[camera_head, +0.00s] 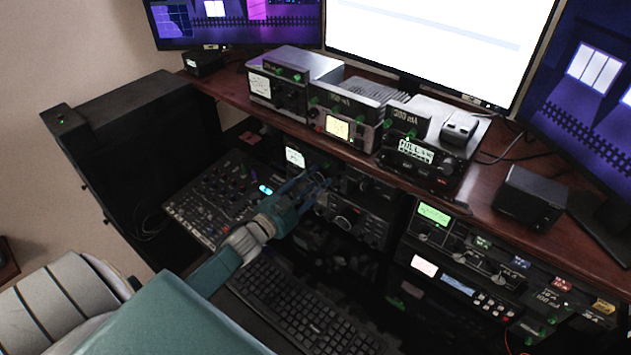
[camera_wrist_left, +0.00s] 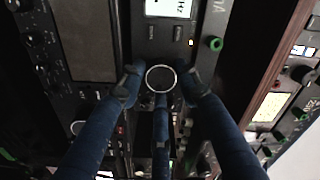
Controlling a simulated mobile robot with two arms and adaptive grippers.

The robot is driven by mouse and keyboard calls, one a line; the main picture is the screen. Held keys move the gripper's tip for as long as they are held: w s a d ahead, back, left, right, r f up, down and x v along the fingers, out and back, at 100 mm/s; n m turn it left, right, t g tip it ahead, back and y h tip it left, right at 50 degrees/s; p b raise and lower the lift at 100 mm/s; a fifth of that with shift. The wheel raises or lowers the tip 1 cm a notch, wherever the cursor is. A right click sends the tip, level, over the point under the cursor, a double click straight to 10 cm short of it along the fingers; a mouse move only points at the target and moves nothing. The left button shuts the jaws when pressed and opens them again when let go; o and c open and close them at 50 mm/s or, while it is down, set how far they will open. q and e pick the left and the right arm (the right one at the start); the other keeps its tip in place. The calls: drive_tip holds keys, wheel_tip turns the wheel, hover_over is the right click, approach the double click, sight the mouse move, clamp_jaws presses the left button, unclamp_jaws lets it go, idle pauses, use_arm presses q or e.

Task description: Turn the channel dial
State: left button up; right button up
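A round dark dial with a pale ring (camera_wrist_left: 160,79) sits on a radio panel in the left wrist view, below a lit display. No readable label confirms that it is the channel dial. My left gripper (camera_wrist_left: 160,82) has three blue fingers spread around this dial, with visible gaps at the sides, so it looks open. Whether the lower finger touches the dial I cannot tell. In the head view my left gripper (camera_head: 318,182) is at the front of the radios under the shelf, and its fingers hide the panel there. My right gripper is not in view.
A wooden shelf (camera_head: 365,158) with several radios overhangs the gripper. A mixing panel (camera_head: 205,205) lies to the left and a keyboard (camera_head: 300,310) below. Another dial (camera_head: 342,222) is on the radio just below my gripper. More radio panels (camera_head: 465,250) stand at the right.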

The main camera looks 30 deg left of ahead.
use_arm(q)
drive_tip(key=shift+o, duration=0.6)
drive_tip(key=shift+a+f, duration=0.15)
drive_tip(key=shift+a, duration=0.1)
drive_tip(key=s, duration=1.2)
drive_tip(key=shift+a, duration=0.45)
drive_tip(key=shift+s+f, duration=0.1)
drive_tip(key=shift+s, duration=0.05)
idle(0.5)
